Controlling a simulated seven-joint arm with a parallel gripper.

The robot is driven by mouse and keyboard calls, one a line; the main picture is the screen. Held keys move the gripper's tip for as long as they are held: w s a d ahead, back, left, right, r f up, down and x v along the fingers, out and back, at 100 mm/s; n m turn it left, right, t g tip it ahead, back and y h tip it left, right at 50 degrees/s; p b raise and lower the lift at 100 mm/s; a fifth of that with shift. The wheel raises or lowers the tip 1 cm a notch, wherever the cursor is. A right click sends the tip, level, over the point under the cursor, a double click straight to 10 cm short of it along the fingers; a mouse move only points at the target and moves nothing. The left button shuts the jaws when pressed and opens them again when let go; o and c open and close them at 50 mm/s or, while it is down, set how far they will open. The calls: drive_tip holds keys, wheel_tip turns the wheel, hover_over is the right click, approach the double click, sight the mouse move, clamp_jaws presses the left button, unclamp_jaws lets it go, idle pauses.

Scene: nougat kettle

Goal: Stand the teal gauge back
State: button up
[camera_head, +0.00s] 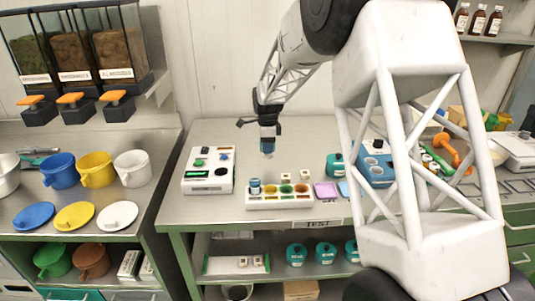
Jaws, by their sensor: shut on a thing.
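A blue block with round holes (377,170) stands to the right, partly hidden by my arm. A white tray (279,203) with several coloured wells stands at the table's front, with a blue-topped piece (255,186) at its left end.
A white device with buttons (208,171) stands on the left of the table (195,211). A teal round container (335,164) and a lilac square (326,191) are right of the tray. Cups and lids fill the left counter. My arm hides part of the right side.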

drive_tip(key=shift+f, duration=0.1)
drive_tip(key=shift+f, duration=1.7)
drive_tip(key=shift+f, duration=0.15)
drive_tip(key=o, duration=0.8)
wheel_tip(320, 180, up, 12)
drive_tip(key=shift+r, duration=0.2)
